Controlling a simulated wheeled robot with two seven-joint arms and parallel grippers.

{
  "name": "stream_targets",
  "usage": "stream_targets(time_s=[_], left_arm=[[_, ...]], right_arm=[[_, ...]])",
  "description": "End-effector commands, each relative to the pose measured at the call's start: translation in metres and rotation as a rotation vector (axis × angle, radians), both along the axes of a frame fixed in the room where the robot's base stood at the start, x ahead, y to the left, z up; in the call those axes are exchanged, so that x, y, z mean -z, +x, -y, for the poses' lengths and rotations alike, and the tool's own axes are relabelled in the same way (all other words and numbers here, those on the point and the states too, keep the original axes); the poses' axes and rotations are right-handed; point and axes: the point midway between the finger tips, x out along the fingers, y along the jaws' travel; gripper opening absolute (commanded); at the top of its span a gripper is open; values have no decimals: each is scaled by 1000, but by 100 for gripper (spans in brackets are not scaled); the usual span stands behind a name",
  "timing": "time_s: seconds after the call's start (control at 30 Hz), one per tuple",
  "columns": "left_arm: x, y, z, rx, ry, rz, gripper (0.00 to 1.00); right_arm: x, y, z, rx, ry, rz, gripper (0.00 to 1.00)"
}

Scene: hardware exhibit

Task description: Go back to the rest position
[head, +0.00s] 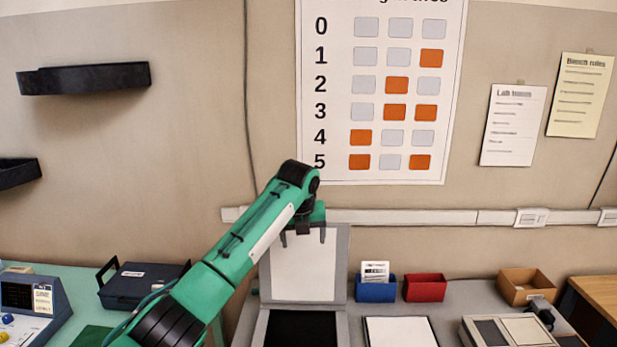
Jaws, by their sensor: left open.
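My left arm comes in from the lower left and reaches up to the middle of the view. My left gripper (303,238) points down at its end, with its two dark fingers apart and nothing between them. It shows in front of the upright pale panel (305,268) of an open grey case whose dark base (300,328) lies on the table. I cannot tell how far the fingers are from the panel. My right gripper is not in view.
A white pad (400,331) lies in front. A dark case (140,285) stands left of the arm. A chart (380,100) hangs behind.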

Motion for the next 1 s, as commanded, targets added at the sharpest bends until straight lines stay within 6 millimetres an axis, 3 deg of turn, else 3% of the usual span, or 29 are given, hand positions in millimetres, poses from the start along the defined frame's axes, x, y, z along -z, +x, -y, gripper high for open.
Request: stream_targets(time_s=[0.17, 0.37, 0.7, 1.0], left_arm=[[35, -13, 3, -85, -58, -20, 76], [88, -38, 5, -243, -153, -56, 76], [198, -118, -11, -713, -382, -152, 76], [268, -207, -46, -1191, -549, -231, 76]], right_arm=[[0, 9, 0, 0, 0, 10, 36], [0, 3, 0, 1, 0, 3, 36], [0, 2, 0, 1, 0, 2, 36], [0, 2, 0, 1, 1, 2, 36]])
